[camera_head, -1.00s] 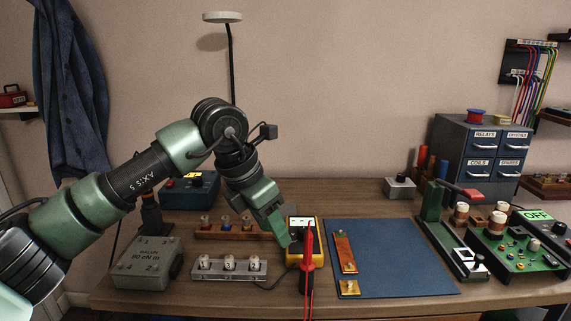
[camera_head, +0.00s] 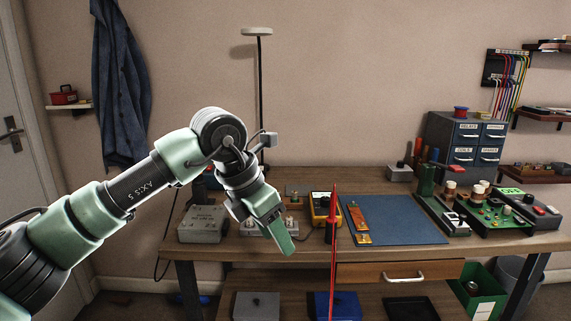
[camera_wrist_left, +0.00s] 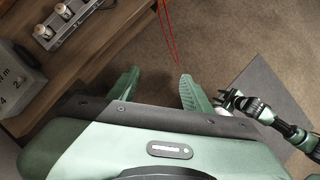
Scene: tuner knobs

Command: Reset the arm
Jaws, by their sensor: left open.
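My left gripper (camera_head: 284,243) is open and empty in the head view, pointing down in front of the desk's front edge. In the left wrist view its two green fingers (camera_wrist_left: 157,86) stand wide apart with nothing between them. My left arm is bent and comes in from the left. My right gripper (camera_wrist_left: 227,100) shows small at the right of the left wrist view, over the floor. Its jaws are too small to judge, and it is outside the head view.
The desk (camera_head: 300,257) holds a grey box (camera_head: 203,223), a yellow meter (camera_head: 318,207), a blue mat (camera_head: 400,222) and a green circuit board (camera_head: 497,218). A red lead (camera_head: 332,275) hangs past the front edge. Bare floor (camera_wrist_left: 240,50) lies in front of the desk.

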